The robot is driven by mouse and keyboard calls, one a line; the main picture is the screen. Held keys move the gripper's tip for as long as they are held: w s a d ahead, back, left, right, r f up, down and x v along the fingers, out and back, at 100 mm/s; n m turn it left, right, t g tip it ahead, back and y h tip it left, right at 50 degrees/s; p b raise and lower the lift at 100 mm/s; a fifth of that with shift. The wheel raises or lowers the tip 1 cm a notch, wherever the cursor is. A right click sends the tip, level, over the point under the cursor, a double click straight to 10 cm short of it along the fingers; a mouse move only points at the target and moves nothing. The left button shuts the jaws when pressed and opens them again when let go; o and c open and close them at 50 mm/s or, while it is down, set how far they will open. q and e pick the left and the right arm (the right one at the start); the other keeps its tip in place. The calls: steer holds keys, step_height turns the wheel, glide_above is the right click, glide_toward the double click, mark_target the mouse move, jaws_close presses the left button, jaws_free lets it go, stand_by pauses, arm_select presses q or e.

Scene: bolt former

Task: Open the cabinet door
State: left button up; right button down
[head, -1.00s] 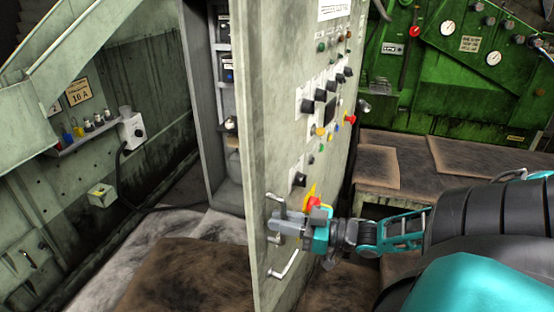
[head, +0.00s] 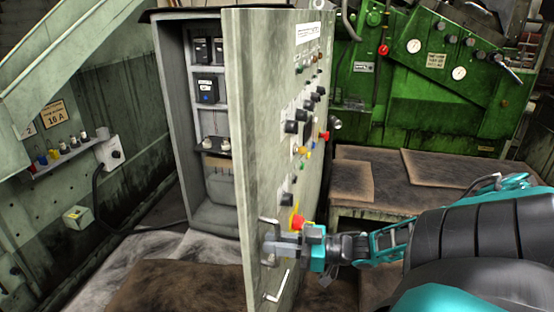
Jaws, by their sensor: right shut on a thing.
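The cabinet door (head: 262,130) stands open, swung out toward me, with its panel of knobs and buttons facing right. The cabinet (head: 172,120) behind it shows its shelves and electrical parts at the left of the door. My right gripper (head: 272,246) is shut on the upper door handle (head: 268,222), low on the door near its free edge. A second silver handle (head: 277,288) sits below it, free. My left gripper is not in view.
A green machine (head: 440,85) with gauges stands at the back right, beyond a low platform (head: 385,180). A green-grey wall with a socket box (head: 110,152) and cable is at the left. Stained mats (head: 170,285) cover the floor in front of the cabinet.

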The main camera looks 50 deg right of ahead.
steer(key=c, duration=1.2)
jaws_free()
steer(key=shift+c, duration=0.2)
steer(key=shift+s, duration=0.1)
steer(key=p+v, duration=0.2)
steer(key=v, duration=1)
steer(key=shift+s+d+p, duration=0.15)
steer(key=shift+s+p, duration=0.15)
steer(key=shift+p, duration=0.1)
